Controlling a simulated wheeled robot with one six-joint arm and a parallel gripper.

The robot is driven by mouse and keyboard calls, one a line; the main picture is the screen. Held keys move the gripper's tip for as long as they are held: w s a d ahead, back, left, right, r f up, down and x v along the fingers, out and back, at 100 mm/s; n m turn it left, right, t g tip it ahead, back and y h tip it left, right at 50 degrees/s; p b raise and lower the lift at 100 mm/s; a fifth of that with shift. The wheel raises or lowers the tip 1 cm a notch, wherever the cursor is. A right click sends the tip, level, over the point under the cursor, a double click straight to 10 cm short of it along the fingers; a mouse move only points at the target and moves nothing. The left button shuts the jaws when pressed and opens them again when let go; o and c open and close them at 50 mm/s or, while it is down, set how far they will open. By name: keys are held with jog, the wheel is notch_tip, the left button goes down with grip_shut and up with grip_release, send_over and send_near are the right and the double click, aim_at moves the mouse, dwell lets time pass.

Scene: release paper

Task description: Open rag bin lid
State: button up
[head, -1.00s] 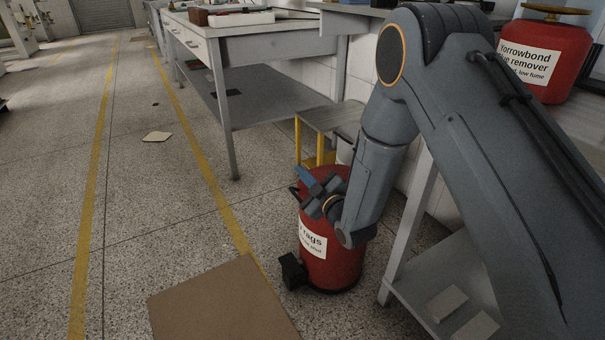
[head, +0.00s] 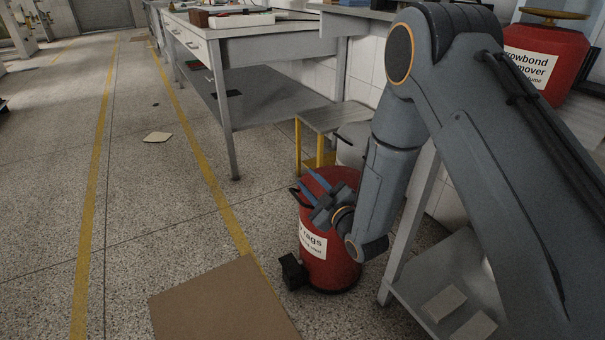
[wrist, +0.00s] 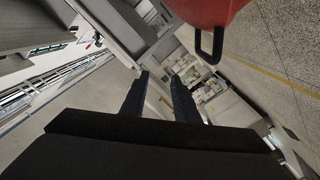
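The red rag bin (head: 335,267) stands upright on the floor, with a white label reading "rags" (head: 312,241). Its lid (head: 345,176) appears down, though my gripper and arm hide much of the top. A black handle (head: 298,195) sticks out at the bin's upper left; a black pedal (head: 293,272) is at its foot. My gripper (head: 312,184) is at the bin's top, fingers apart and empty. In the wrist view, the fingers (wrist: 160,80) have a clear gap. The red bin (wrist: 190,12) and black handle (wrist: 209,45) are above and right of them, apart from the fingertips.
A yellow-legged step stool (head: 335,120) stands behind the bin. A grey workbench (head: 270,50) is beyond. A white-legged shelf (head: 440,280) stands close at right, with a red remover can (head: 545,60) higher up.

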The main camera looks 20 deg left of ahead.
jog(key=shift+v, duration=1.9)
